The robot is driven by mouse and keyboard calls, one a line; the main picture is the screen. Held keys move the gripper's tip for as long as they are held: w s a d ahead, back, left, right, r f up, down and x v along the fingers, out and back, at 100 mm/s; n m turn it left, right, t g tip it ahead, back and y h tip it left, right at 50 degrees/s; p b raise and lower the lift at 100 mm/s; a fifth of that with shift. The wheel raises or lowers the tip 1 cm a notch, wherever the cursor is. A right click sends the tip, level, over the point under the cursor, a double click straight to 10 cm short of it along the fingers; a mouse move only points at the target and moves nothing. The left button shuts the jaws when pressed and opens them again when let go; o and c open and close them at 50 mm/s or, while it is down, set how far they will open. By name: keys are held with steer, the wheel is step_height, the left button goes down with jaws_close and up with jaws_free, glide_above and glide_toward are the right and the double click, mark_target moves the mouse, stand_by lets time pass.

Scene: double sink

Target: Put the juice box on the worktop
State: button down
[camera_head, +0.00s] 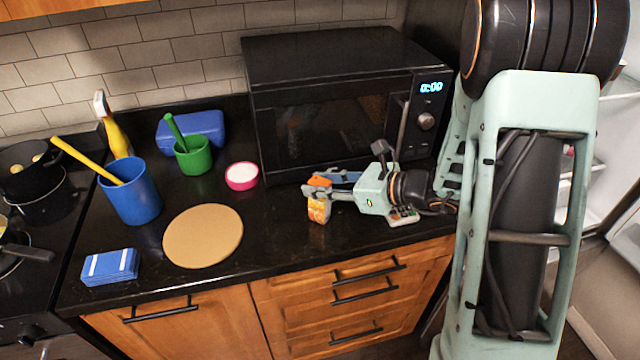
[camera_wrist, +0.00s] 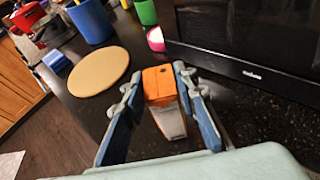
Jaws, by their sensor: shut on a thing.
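The juice box (camera_head: 319,210) is a small orange carton with a pale lower part. My gripper (camera_head: 325,186) is shut on it, with one finger on each side. In the wrist view the juice box (camera_wrist: 160,86) sits between the blue-grey finger pads of my gripper (camera_wrist: 158,80). The box looks roughly upright over the black worktop (camera_head: 280,245), in front of the microwave. I cannot tell whether its base touches the surface.
The microwave (camera_head: 330,110) stands close behind my gripper. A round tan board (camera_head: 203,236), pink-rimmed dish (camera_head: 242,176), green cup (camera_head: 194,158), blue pot (camera_head: 130,195) and blue sponge-like block (camera_head: 111,267) are to the left. A small pale object (camera_head: 403,217) lies beneath my wrist. Worktop between board and box is clear.

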steer(key=shift+f, duration=0.2)
steer(key=c, duration=1.5)
jaws_free()
steer(key=shift+c, duration=0.2)
steer(key=shift+r, duration=0.25)
steer(key=v, duration=1.2)
steer(key=shift+f+b, duration=0.1)
steer(key=shift+b, duration=0.2)
